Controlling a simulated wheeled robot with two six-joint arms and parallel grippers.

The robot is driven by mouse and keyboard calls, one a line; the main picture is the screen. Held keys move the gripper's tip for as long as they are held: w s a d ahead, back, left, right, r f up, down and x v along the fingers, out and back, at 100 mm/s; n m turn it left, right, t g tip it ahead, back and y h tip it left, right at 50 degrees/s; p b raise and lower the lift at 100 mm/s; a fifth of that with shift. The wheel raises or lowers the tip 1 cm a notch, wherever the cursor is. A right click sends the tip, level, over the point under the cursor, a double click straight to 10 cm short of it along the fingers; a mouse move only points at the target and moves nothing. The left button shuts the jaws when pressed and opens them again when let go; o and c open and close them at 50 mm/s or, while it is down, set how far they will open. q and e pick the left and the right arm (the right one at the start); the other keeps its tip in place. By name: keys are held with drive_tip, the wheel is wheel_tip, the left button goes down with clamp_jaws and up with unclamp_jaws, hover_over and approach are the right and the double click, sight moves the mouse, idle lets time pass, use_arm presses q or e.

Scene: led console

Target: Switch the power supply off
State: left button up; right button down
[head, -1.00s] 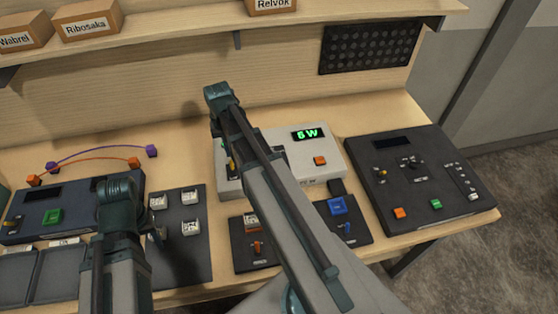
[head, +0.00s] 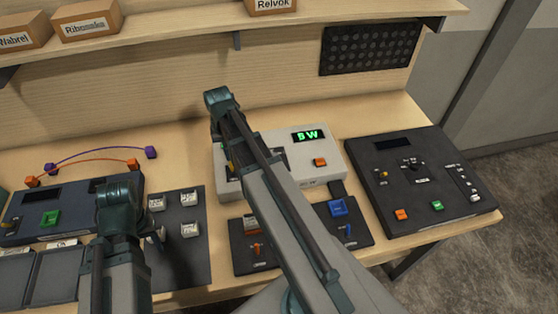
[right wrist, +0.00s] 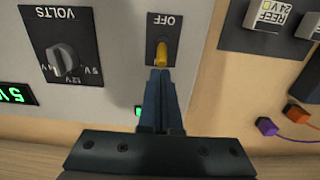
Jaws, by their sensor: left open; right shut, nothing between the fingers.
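The power supply (head: 285,140) is a light grey box with a lit green display and an orange button. In the right wrist view its panel (right wrist: 115,25) appears upside down, with a lit 5 V display, a VOLTS knob (right wrist: 64,60) and a lit green lamp. Its yellow toggle switch (right wrist: 160,52) sits on a dark plate under the word OFF, the lever leaning away from that word. My right gripper (right wrist: 160,74) is shut and empty, its tips at the lever's end; contact is unclear. My left gripper (head: 155,238) is open, mostly hidden by its arm, over the table's left side.
A dark console (head: 417,183) stands at right, and two small switch boxes, one with a blue button (head: 338,207), sit in front of the supply. At left are a dark box with a green button (head: 50,218), orange and purple leads, and a mat with white blocks.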

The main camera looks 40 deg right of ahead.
drive_tip(key=shift+s+a, duration=0.25)
drive_tip(key=shift+s, duration=0.25)
drive_tip(key=shift+s+a, duration=0.2)
drive_tip(key=shift+s, duration=0.25)
drive_tip(key=shift+r, duration=0.15)
drive_tip(key=r+p, duration=0.7)
drive_tip(key=shift+w+d, duration=0.15)
drive_tip(key=shift+w, duration=0.2)
drive_tip(key=shift+f, duration=0.1)
idle(0.3)
drive_tip(key=s+a+f+n+b, duration=0.3)
drive_tip(key=s+a, duration=0.1)
drive_tip(key=a, duration=0.3)
drive_tip(key=s+a+f+n+b, duration=0.2)
drive_tip(key=s+a+n, duration=0.1)
drive_tip(key=a, duration=0.4)
drive_tip(key=s+a+f+n+h+b, duration=0.1)
drive_tip(key=s+a+f+n+b, duration=0.2)
drive_tip(key=s+a, duration=0.3)
drive_tip(key=shift+a+f+b, duration=0.3)
drive_tip(key=shift+a+b, duration=0.05)
drive_tip(key=shift+a, duration=0.15)
